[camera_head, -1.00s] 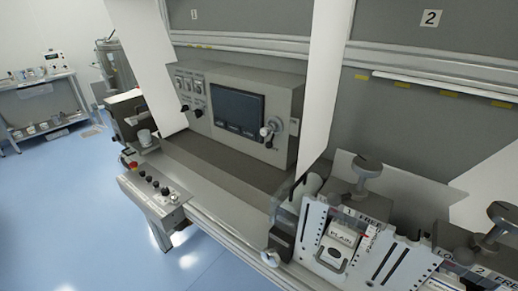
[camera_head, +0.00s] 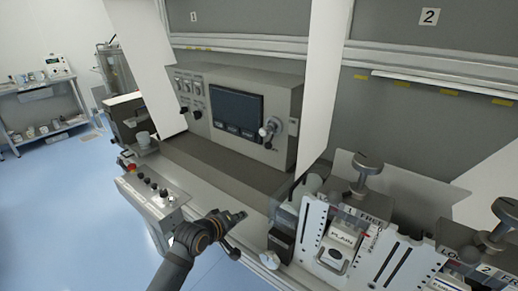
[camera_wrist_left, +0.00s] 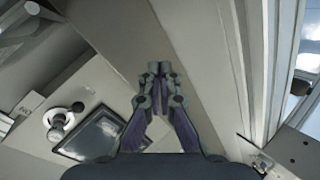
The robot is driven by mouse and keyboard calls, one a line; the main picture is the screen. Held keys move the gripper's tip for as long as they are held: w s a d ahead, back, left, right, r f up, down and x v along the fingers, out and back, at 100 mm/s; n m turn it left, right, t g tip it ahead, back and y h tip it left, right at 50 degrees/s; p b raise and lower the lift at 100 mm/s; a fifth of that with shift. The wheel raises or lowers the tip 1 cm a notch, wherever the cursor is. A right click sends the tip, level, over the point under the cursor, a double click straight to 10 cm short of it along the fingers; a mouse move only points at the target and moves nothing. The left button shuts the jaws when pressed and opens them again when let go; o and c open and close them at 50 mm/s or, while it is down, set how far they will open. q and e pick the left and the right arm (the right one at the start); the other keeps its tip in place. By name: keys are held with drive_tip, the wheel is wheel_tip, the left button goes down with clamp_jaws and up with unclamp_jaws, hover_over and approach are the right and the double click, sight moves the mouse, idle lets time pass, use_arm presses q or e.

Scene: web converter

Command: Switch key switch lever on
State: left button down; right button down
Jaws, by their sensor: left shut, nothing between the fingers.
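The key switch lever (camera_head: 268,132) is on the grey control panel (camera_head: 285,92), just right of its dark screen (camera_head: 238,112). It has a round light plate and a dark knob below. A round light fitting with a dark knob (camera_wrist_left: 57,124), which looks like the same switch, shows at the left in the left wrist view, beside the screen (camera_wrist_left: 95,138). My left gripper (camera_head: 240,215) is shut and empty, in front of the machine's ledge, below and left of the lever and well apart from it. Its closed fingertips (camera_wrist_left: 160,68) show in the left wrist view. My right gripper is not in view.
White upright panels (camera_head: 318,90) flank the control panel. A button box (camera_head: 158,198) is left of my arm. Slotted white plates (camera_head: 312,228) and clamp knobs (camera_head: 367,167) stand at right. The ledge below the screen (camera_head: 215,170) is clear.

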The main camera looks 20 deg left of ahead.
use_arm(q)
drive_tip(key=w+a+r+n+t, duration=0.2)
drive_tip(key=w+r+n+t, duration=0.15)
drive_tip(key=w+r, duration=0.35)
drive_tip(key=n+t, duration=0.2)
drive_tip(key=n, duration=0.4)
approach(258, 140)
drive_tip(key=s+a, duration=0.2)
drive_tip(key=s, duration=0.2)
drive_tip(key=shift+d+f+m+h, duration=0.1)
drive_tip(key=shift+d+m+h, duration=0.15)
drive_tip(key=shift+h, duration=0.05)
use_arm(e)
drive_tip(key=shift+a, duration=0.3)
